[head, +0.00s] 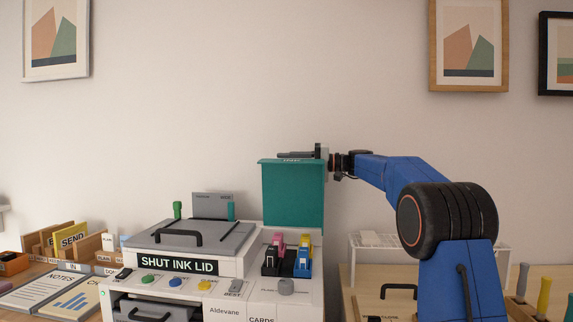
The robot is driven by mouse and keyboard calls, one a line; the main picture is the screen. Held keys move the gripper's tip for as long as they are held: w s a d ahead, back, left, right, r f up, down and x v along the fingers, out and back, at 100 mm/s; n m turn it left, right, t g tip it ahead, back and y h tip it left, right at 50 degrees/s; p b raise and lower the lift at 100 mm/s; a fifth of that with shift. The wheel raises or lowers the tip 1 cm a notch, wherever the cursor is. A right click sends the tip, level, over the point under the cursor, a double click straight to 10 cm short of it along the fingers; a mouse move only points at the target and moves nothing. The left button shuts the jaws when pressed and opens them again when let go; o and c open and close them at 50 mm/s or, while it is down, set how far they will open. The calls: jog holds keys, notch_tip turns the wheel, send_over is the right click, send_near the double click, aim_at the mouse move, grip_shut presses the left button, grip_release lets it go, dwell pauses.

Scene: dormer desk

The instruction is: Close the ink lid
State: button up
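The teal ink lid (292,195) stands open and upright at the right side of the white printer (262,305). Its hinge edge is low, behind the ink bay, and its top edge carries a small label. Below it, the open bay shows black, pink, yellow and blue ink cartridges (303,260). The printer's display (177,262) reads "SHUT INK LID". My gripper (288,155) is at the lid's top edge, pointing left, with the arm coming from the right. I cannot tell whether it touches the lid or how far apart its fingers are.
The grey scanner cover (190,238) with a black handle is beside the ink bay. Notepads (45,290) and an organiser lie left. A white rack (375,240) stands right, behind my arm.

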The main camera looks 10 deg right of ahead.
jog(key=shift+a, duration=0.1)
grip_shut()
jog(key=s+a+f+n, duration=0.2)
jog(key=s+n, duration=0.2)
jog(key=s, duration=0.4)
jog(key=s+a+f+n, duration=0.3)
jog(key=s+n, duration=0.1)
jog(key=s, duration=0.3)
jog(key=s+a+f+n, duration=0.2)
jog(key=s+f+n, duration=0.5)
jog(key=f, duration=0.6)
jog(key=shift+s+a+f, duration=0.2)
jog(key=shift+s+f, duration=0.15)
jog(key=shift+s, duration=0.2)
